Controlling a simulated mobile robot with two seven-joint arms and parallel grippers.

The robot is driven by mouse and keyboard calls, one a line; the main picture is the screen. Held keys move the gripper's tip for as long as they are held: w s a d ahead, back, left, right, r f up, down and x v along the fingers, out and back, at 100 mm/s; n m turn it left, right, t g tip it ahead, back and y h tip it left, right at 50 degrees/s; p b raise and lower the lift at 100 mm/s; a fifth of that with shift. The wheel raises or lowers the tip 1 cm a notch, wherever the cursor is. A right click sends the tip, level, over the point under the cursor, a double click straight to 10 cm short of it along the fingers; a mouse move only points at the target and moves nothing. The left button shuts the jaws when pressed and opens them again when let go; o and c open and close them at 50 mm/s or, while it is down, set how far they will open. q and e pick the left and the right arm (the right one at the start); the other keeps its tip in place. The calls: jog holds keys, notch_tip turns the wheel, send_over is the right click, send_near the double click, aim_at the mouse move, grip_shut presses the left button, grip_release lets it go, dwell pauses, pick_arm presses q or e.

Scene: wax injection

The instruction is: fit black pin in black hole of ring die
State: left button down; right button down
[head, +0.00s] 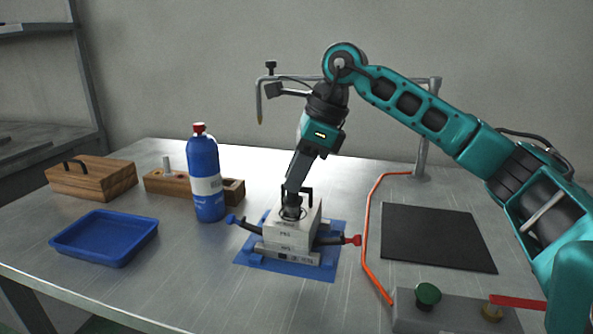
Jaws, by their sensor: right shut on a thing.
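The ring die (284,236) is a pale block with dark lettering, on a blue mat (253,262). A blue-tipped lever sticks out on its left and a red-tipped one on its right. A thin black bracket-shaped handle shows at its top. My right gripper (292,203) points down at the die's top and is shut on a small dark thing, which I take for the black pin (291,213). The fingers hide most of it, and I cannot tell how deep it sits. The black hole is hidden. My left gripper is not in view.
A blue bottle (206,180) stands left of the die, before a wooden holder (183,186) with a pale peg. A wooden box (92,180) and a blue tray (104,238) are further left. An orange cord (367,240), black mat (437,238) and button box (455,314) lie right.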

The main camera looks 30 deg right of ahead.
jog(key=shift+f+b, duration=0.7)
jog(key=shift+f, duration=0.5)
jog(key=c, duration=0.9)
grip_release()
jog(key=shift+r, duration=0.1)
jog(key=shift+d+r, duration=0.2)
jog(key=shift+r, duration=0.2)
jog(key=p+v, duration=0.3)
jog(key=v, duration=0.9)
jog(key=shift+s+a, duration=0.15)
jog(key=shift+r, duration=0.1)
